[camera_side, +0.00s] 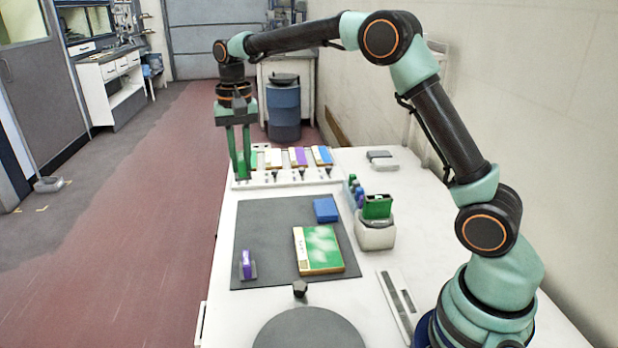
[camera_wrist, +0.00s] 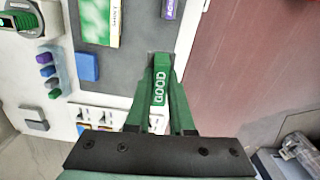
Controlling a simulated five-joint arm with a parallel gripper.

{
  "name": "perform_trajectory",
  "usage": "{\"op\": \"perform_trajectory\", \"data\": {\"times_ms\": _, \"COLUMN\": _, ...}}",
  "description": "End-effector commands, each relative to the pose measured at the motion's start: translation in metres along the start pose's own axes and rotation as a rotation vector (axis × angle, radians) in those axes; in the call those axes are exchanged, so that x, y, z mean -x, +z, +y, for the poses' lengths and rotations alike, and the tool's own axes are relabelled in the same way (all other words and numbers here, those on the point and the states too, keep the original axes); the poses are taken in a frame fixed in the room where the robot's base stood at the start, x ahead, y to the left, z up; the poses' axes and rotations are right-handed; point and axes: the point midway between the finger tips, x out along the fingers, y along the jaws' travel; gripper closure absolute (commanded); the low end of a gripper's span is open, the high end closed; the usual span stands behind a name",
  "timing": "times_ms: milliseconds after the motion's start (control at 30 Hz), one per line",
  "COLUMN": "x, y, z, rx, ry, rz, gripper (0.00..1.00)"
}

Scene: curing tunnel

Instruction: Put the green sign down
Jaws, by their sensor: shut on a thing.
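The green sign (camera_wrist: 160,84), lettered GOOD, is between my gripper's fingers in the wrist view. My gripper (camera_wrist: 162,62) is shut on it, with one finger on each side. In the side view my gripper (camera_side: 243,176) points down at the left end of the white rack (camera_side: 285,178) at the table's far edge. Its green fingers blend with the green there, so I cannot tell the sign's outline or whether it touches the rack. A purple sign (camera_side: 247,262) stands in a small grey holder on the dark mat (camera_side: 275,222); part of it shows in the wrist view (camera_wrist: 170,9).
A green and yellow box (camera_side: 320,248) and a blue block (camera_side: 326,210) lie on the mat. White, purple and blue signs stand in the rack. A white container with a green item (camera_side: 377,206) stands right of the mat. The mat's left middle is clear.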

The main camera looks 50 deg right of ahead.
Motion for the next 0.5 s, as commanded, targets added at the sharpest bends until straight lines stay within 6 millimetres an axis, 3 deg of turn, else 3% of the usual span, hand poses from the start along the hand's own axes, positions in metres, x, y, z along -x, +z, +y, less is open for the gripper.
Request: {"op": "perform_trajectory", "data": {"times_ms": 500, "x": 0.003, "y": 0.011, "z": 0.019, "rx": 0.879, "ry": 0.0, "rz": 0.001, "gripper": 1.0}}
